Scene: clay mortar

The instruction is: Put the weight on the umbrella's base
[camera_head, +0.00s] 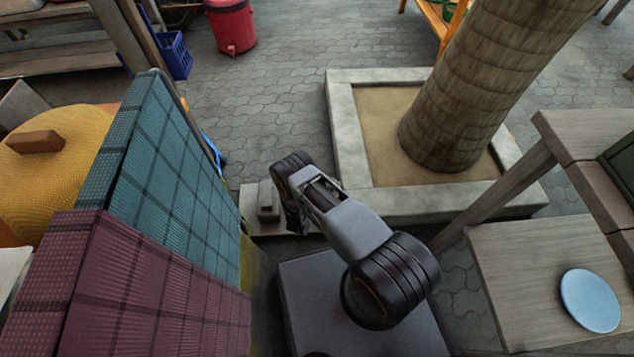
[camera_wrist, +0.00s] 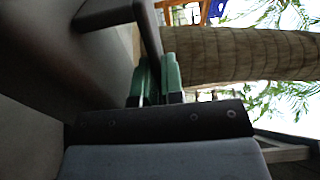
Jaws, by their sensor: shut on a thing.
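In the wrist view, my gripper (camera_wrist: 160,80), with green finger pads, is closed at the bar-like handle of a large dark grey weight (camera_wrist: 45,60). The weight fills the left of that view, and its underside and contact are not shown. In the head view, my arm reaches down beside the teal panel, and its fingers are mostly hidden by the wrist. A pale slab (camera_head: 249,222), probably the umbrella's base, lies on the paving past my arm. A small grey block (camera_head: 268,203) shows on or above it; I cannot tell if this is the held weight.
Teal (camera_head: 165,165) and maroon (camera_head: 130,290) plaid panels stand close on the left. A square planter (camera_head: 350,135) with a thick trunk (camera_head: 470,85) lies beyond my arm. A wooden table (camera_head: 515,275) with a blue plate (camera_head: 590,300) is at right.

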